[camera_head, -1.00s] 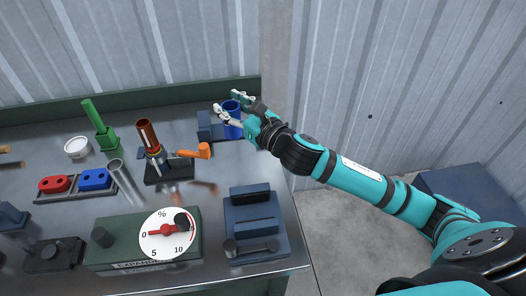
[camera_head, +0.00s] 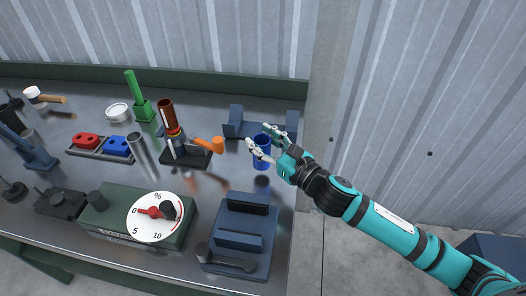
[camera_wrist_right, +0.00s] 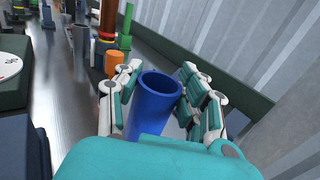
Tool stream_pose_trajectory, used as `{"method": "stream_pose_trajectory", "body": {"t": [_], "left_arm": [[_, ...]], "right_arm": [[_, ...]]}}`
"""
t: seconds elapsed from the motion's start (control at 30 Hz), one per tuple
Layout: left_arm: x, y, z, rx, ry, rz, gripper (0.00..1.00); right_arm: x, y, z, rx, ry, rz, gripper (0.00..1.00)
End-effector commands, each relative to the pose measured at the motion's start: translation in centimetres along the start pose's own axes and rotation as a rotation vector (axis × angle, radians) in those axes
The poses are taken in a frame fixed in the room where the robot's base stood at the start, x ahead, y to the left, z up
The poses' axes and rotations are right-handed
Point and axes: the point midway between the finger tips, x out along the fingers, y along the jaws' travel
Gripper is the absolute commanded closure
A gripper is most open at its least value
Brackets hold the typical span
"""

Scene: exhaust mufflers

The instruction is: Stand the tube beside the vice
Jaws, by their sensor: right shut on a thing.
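A blue tube (camera_head: 261,153) is upright and open at the top. It shows large in the right wrist view (camera_wrist_right: 153,105). My right gripper (camera_head: 265,142) is shut on it, with fingers on both sides of the tube. A dark reflection below it on the bench suggests that it is held a little above the surface. The dark blue vice (camera_head: 240,238) sits at the front right of the bench, nearer than the tube, with its handle at the front. My left gripper is not in view.
A dark blue cradle (camera_head: 236,123) stands behind the tube. An orange elbow (camera_head: 210,144) and a stand with a brown tube (camera_head: 166,116) are to its left. A green dial box (camera_head: 180,200) is left of the vice. Bare bench lies between tube and vice.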

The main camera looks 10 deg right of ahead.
Motion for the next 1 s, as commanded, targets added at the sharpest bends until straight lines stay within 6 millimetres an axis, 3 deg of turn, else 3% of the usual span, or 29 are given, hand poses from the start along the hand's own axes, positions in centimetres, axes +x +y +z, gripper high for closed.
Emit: {"method": "stream_pose_trajectory", "body": {"t": [0.2,0.6,0.63,0.8,1.0], "left_arm": [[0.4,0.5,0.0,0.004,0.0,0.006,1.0],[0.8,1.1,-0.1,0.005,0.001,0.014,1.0],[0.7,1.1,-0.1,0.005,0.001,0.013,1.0],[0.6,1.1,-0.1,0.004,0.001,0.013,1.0],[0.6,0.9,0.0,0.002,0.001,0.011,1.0]], "right_arm": [[0.0,0.0,-3.1,0.004,0.002,-0.002,0.97],[0.0,0.0,-3.8,0.002,0.001,0.0,0.97],[0.0,0.0,-3.7,0.002,0.002,0.0,0.56],[0.0,0.0,-3.7,0.002,0.002,-0.001,0.37],[0.0,0.0,-3.6,0.001,0.002,-0.001,0.37]]}}
